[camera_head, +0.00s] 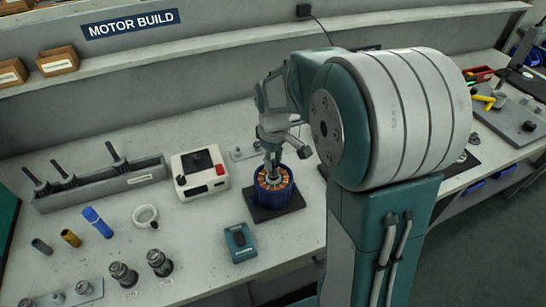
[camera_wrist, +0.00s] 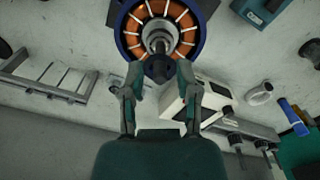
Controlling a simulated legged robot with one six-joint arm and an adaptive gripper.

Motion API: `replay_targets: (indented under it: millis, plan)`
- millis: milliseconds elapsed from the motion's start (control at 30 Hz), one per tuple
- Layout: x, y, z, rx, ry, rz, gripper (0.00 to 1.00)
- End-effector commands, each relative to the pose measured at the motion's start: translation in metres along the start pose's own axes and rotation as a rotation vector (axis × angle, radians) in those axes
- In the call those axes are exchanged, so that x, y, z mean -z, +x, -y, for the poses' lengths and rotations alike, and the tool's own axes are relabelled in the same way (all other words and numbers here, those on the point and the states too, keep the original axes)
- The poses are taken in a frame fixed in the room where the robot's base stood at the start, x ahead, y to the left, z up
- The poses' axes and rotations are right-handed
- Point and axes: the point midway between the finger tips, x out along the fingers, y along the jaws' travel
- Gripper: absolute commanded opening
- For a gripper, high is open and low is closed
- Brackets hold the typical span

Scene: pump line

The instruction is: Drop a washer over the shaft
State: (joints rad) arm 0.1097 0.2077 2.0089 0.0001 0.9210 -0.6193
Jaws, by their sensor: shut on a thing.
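A motor stator with a blue housing and copper windings (camera_head: 273,187) stands upright on a dark square base (camera_head: 277,212). In the wrist view the stator (camera_wrist: 128,42) is at the top, with a silver shaft (camera_wrist: 158,38) in its middle. My gripper (camera_head: 271,163) points down over the stator. In the wrist view its fingertips (camera_wrist: 160,74) are shut on a small dark piece (camera_wrist: 158,68), apparently the washer, beside the shaft in the picture. Its hole is not clear, and I cannot tell whether it touches the shaft.
A white box with a dark screen (camera_head: 200,173) stands left of the stator. A teal box (camera_head: 240,242) is in front. A white ring (camera_head: 145,216), a blue cylinder (camera_head: 97,221) and a grey rack (camera_head: 103,184) are further left. Bare bench lies between them.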

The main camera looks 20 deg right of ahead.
Motion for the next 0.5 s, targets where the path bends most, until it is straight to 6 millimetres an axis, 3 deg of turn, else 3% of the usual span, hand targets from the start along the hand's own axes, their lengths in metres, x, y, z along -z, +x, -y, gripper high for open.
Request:
replay_targets:
  millis: [433, 467, 500]
  plan:
    - [-0.0001, 0.0086, 0.0001, 0.000, 0.000, 0.000, 0.29]
    - [-0.0001, 0.0086, 0.0001, 0.000, 0.000, 0.000, 0.55]
    - [-0.0001, 0.0086, 0.0001, 0.000, 0.000, 0.000, 0.72]
